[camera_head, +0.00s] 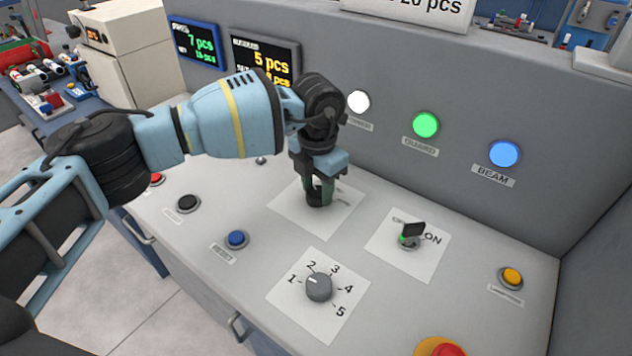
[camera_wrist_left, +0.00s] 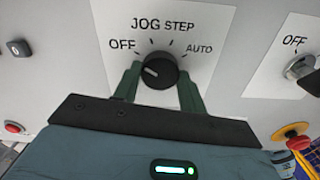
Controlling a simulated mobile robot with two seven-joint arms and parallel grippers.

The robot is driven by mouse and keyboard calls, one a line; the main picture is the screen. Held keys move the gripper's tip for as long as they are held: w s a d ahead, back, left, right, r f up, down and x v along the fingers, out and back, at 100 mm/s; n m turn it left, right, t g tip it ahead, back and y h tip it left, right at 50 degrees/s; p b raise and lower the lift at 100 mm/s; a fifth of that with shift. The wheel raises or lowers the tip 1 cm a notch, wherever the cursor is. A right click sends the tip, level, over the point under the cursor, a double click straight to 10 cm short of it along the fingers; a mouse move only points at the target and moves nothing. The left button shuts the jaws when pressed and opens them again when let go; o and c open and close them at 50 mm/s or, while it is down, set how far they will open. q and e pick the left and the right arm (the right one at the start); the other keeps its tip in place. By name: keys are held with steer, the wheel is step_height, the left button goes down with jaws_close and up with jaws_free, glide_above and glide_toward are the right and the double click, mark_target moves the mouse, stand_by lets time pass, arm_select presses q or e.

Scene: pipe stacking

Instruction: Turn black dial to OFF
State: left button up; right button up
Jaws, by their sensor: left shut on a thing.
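The black dial (camera_wrist_left: 160,72) sits on a white plate marked OFF, JOG, STEP and AUTO. Its white pointer mark faces left, toward the OFF side. My left gripper (camera_head: 318,190) is shut on the dial, with one green finger on each side of it in the left wrist view (camera_wrist_left: 160,84). In the head view the gripper stands over the white plate (camera_head: 288,212) and hides most of the dial and its labels. My right gripper is not in view.
A key switch (camera_head: 411,236) stands right of the dial, and a grey numbered knob (camera_head: 319,287) stands in front. A blue button (camera_head: 236,238), a black button (camera_head: 188,202) and a yellow button (camera_head: 512,277) are on the panel. White, green and blue lamps line the back wall.

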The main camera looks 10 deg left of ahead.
mark_target(317, 192)
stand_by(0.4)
arm_select(q)
steer(key=o, duration=1)
steer(key=shift+r, duration=3.95)
steer(key=shift+f, duration=0.1)
